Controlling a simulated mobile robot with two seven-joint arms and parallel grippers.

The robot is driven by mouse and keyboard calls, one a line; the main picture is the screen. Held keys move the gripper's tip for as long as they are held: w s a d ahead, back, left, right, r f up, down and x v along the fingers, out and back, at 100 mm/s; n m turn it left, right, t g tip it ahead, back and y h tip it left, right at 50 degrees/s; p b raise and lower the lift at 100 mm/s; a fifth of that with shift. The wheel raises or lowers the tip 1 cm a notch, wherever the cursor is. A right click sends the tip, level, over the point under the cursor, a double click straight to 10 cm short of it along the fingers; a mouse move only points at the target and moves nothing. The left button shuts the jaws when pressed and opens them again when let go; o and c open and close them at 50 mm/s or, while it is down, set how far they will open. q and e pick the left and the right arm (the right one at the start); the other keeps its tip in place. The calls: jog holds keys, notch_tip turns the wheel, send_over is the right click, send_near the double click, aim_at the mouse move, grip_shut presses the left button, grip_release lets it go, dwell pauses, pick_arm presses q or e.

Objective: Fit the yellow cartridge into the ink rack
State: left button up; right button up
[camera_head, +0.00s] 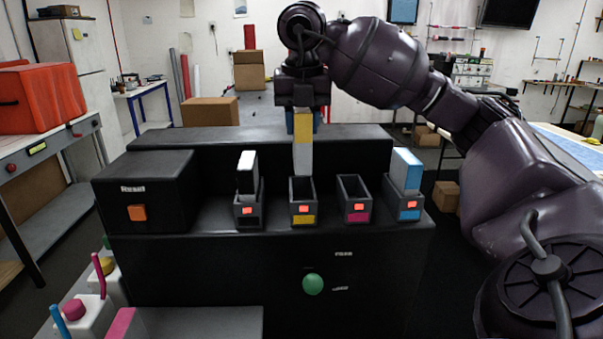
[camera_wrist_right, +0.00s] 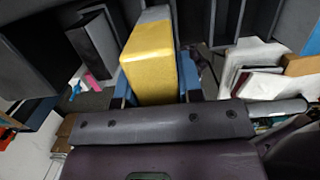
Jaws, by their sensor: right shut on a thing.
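The yellow cartridge (camera_head: 303,126), yellow on top and grey-white below, is upright over the yellow-marked slot (camera_head: 303,207) of the dark ink rack (camera_head: 270,238). Its lower end is at the slot's mouth; I cannot tell how deep it sits. My right gripper (camera_head: 303,118) is shut on the cartridge's top from above. In the right wrist view the cartridge (camera_wrist_right: 152,65) shows yellow between blue fingers (camera_wrist_right: 157,92). The black-marked slot (camera_head: 248,212) and the cyan-marked slot (camera_head: 408,206) hold cartridges. The magenta-marked slot (camera_head: 354,208) is empty. My left gripper is out of view.
A black box labelled Reset with an orange button (camera_head: 137,212) stands left of the slots. A green knob (camera_head: 313,284) is on the rack's front. Ink bottles with coloured tops (camera_head: 74,309) stand at the lower left. A raised dark ledge (camera_head: 215,138) runs behind the slots.

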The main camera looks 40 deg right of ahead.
aim_at(302, 169)
notch_tip(302, 169, down, 5)
jog(key=shift+r, duration=0.1)
jog(key=shift+f, duration=1.1)
notch_tip(302, 169, down, 2)
jog(key=shift+f, duration=0.3)
jog(key=shift+f, duration=0.15)
jog(key=o, duration=1)
jog(key=shift+o, duration=0.2)
